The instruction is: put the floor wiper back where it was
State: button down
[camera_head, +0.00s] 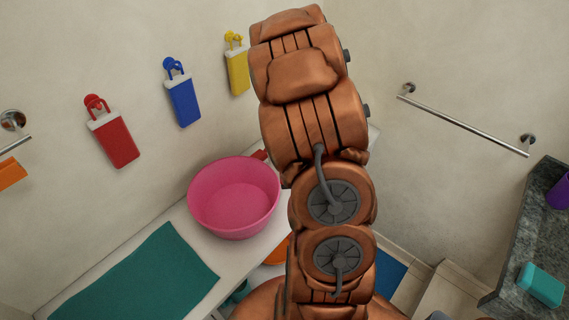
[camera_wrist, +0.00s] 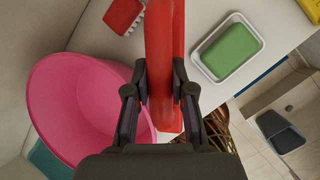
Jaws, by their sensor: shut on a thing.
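In the wrist view, my gripper (camera_wrist: 161,95) is shut on a long red bar (camera_wrist: 165,40), which I take to be the floor wiper. The bar runs from the top edge of the picture down between the two dark fingers, and its lower end shows just past them. Its far end is out of view. In the head view my arm hides the gripper and the wiper. I cannot tell whether the wiper touches the white counter (camera_wrist: 205,18) below it.
A pink basin (camera_head: 234,200) stands left of my gripper, near a teal mat (camera_head: 145,278). A red brush (camera_wrist: 122,15) and a green soap in a white dish (camera_wrist: 227,52) lie on the counter. Red (camera_head: 114,138), blue (camera_head: 183,101) and yellow (camera_head: 238,72) panels hang on the wall.

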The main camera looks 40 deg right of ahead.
jog(key=shift+f, duration=1.45)
jog(key=shift+w+d+f, duration=0.1)
jog(key=shift+f, duration=0.5)
jog(key=shift+f+b, duration=0.4)
jog(key=shift+f, duration=0.1)
jog(key=shift+f+b, duration=1.1)
jog(key=shift+f, duration=0.2)
jog(key=shift+f+b, duration=0.35)
jog(key=shift+b, duration=0.05)
jog(key=c, duration=1)
grip_release()
jog(key=shift+r, duration=0.1)
